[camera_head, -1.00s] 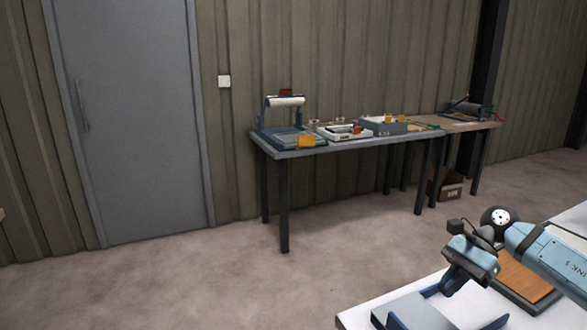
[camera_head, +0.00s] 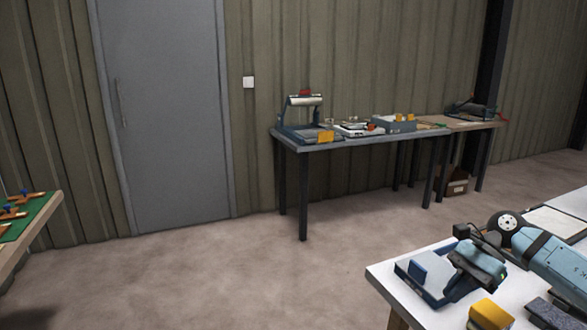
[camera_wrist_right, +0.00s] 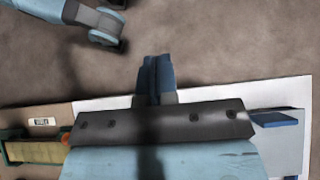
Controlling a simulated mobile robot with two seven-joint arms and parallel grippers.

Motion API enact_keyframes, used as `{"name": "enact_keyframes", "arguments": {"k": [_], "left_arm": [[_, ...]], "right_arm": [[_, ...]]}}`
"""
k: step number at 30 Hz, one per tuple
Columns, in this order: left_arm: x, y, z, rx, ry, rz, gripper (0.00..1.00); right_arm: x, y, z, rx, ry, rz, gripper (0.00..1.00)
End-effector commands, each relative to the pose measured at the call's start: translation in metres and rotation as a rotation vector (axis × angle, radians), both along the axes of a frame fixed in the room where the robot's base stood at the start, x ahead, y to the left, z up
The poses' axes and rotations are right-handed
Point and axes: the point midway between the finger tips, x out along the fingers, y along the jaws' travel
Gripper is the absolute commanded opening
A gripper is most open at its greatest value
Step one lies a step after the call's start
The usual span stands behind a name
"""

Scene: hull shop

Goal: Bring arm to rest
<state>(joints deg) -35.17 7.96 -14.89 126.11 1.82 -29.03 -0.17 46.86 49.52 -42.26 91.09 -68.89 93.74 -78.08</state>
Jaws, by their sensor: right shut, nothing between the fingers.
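My right arm comes in from the right in the head view, over a white-topped table (camera_head: 382,274). Its right gripper (camera_head: 452,289) is shut and empty, above or beside a grey-and-blue fixture (camera_head: 408,267) on that table; I cannot tell whether they touch. In the right wrist view, the right gripper (camera_wrist_right: 154,74) shows its two dark blue fingers together with nothing between them, against the brown floor. The left gripper is not in view.
A yellow block (camera_head: 490,314) and a dark grey block (camera_head: 551,313) are on the near table. A bench (camera_head: 310,147) with devices stands by the wall, a cardboard box (camera_head: 455,182) under it. A green-topped table (camera_head: 35,221) is at left. Floor (camera_head: 220,275) between is clear.

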Motion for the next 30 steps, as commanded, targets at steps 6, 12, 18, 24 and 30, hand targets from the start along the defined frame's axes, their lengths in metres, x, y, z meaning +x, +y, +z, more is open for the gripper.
{"name": "enact_keyframes", "arguments": {"k": [6,12,18,24,30], "left_arm": [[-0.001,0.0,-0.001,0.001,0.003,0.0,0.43],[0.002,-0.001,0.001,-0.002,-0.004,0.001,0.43],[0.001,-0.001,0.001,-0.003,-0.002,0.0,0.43],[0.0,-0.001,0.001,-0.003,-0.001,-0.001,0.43],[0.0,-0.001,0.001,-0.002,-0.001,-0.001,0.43]], "right_arm": [[-0.014,0.052,-0.02,0.165,0.1,-0.093,0.0],[-0.037,0.12,-0.033,0.428,0.321,-0.275,0.0],[-0.064,0.178,-0.037,0.768,0.765,-0.562,0.0],[-0.081,0.192,-0.055,1.095,1.423,-0.916,0.0],[-0.11,0.171,-0.111,1.33,2.167,-1.249,0.0]]}}
